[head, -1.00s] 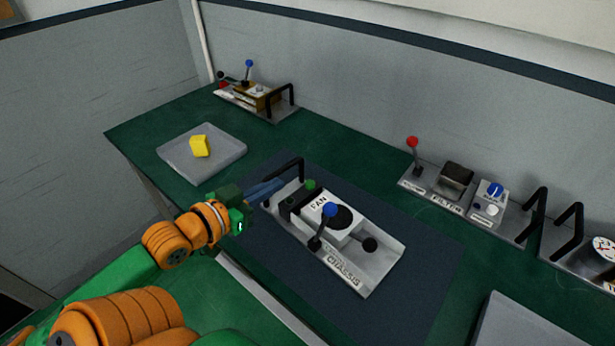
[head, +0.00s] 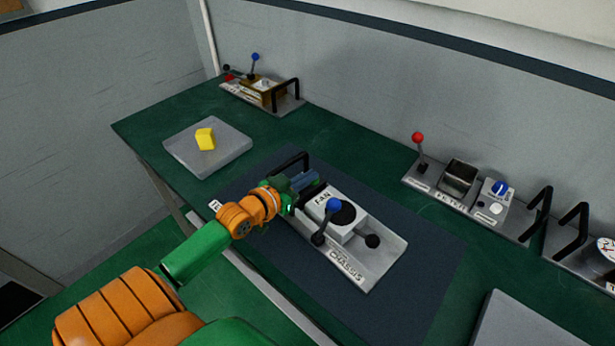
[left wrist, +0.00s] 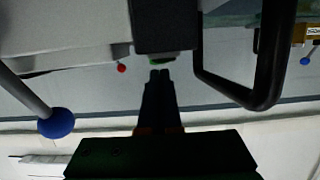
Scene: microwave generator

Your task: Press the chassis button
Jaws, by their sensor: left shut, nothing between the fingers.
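The grey chassis plate (head: 388,262) marked CHASSIS lies on the dark blue mat. It bears the white FAN block (head: 354,212), a blue-ball lever (head: 334,205) and a black handle (head: 290,161). In the left wrist view the green button (left wrist: 157,60) shows on a black block (left wrist: 166,28); in the head view my gripper hides it. My left gripper (head: 312,181) is shut and empty, over the button end of the chassis. In the left wrist view its fingertips (left wrist: 160,75) line up with the button, very close; I cannot tell whether they touch. My right gripper is out of view.
A grey tray (head: 233,153) with a yellow block (head: 205,139) lies at the left. A FILTER module (head: 440,199) with a red-ball lever (head: 418,138) stands at the right. Another module (head: 288,107) is at the back. The mat (head: 435,265) right of the chassis is clear.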

